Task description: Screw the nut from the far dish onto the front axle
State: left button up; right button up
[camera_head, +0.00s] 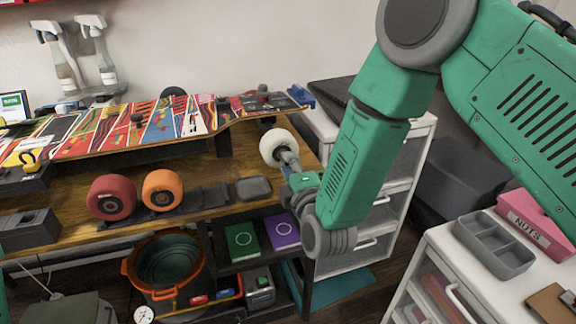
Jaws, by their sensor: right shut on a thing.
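My right gripper (288,161) is at the right end of the workbench, below the skateboard's right end. It is shut on a white wheel (272,139), with its fingers across the wheel's lower right face. I cannot make out any nut. A small dark grey dish (254,188) lies on the bench, below and left of the wheel; its contents are too small to tell. The skateboard (160,124) lies with its colourful graphic up. Small dark hardware (263,97) shows at its right end; I cannot make out the axle clearly. My left gripper is out of view.
A red wheel (111,197) and an orange wheel (162,190) stand on the bench. A grey divided tray (494,246) and a pink NUTS bin (537,221) are on the right cabinet. An orange-rimmed bucket (166,268) stands below the bench.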

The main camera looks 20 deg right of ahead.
jog(key=shift+p, duration=0.3)
dwell(0.5)
jog(key=shift+w, duration=0.2)
jog(key=shift+w, duration=0.35)
dwell(1.3)
jog(key=shift+w+p, duration=0.2)
jog(key=shift+p, duration=0.1)
dwell(1.2)
jog(key=shift+w, duration=0.15)
dwell(0.5)
